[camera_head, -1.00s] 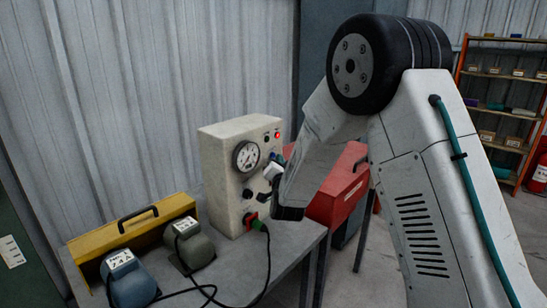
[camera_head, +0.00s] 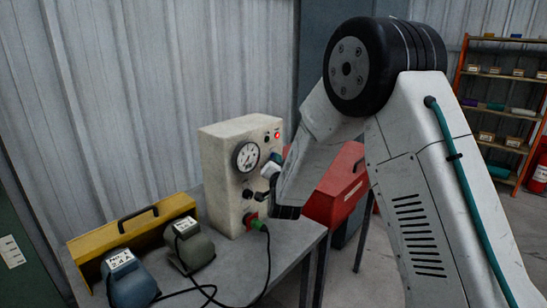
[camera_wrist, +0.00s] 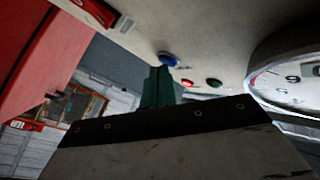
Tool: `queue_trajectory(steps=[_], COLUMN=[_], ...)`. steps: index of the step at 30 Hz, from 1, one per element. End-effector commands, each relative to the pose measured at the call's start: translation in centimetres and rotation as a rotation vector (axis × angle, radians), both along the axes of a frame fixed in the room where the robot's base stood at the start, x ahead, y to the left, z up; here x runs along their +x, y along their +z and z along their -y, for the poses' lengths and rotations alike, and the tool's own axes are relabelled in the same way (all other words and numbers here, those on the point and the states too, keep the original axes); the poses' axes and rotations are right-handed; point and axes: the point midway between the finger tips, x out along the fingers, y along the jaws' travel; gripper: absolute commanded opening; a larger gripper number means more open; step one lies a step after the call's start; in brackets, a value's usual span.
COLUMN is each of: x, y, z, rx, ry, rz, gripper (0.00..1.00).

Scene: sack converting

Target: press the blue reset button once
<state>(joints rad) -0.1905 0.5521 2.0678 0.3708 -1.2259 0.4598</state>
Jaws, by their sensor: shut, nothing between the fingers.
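The blue reset button (camera_wrist: 169,59) is a small round cap on the cream control box, near the top centre of the wrist view. My gripper (camera_wrist: 160,74) shows there as dark green fingers, shut and empty. Its tip is right below the button in the picture, very close to it; I cannot tell whether they touch. In the head view the control box (camera_head: 218,178) stands on the bench, and my wrist is in front of its right part. The blue button cannot be made out in that view.
A red case (camera_head: 338,190) stands right of the box. A yellow case (camera_head: 130,235), two foot pedals and cables lie to the left on the grey bench (camera_head: 235,270).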

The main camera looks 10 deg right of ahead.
Motion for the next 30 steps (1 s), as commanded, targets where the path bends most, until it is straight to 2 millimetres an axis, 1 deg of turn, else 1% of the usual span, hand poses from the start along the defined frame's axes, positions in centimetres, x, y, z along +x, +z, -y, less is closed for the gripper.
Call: queue_trajectory(steps=[14,24,30], x=[0.1,-1.0,-1.2], y=[0.0,0.0,0.0], z=[-0.1,0.8,0.9], rx=[0.000,0.000,0.001], ry=[0.001,-0.001,0.000], rz=[-0.001,-0.001,0.000], gripper=[0.00,0.00,0.00])
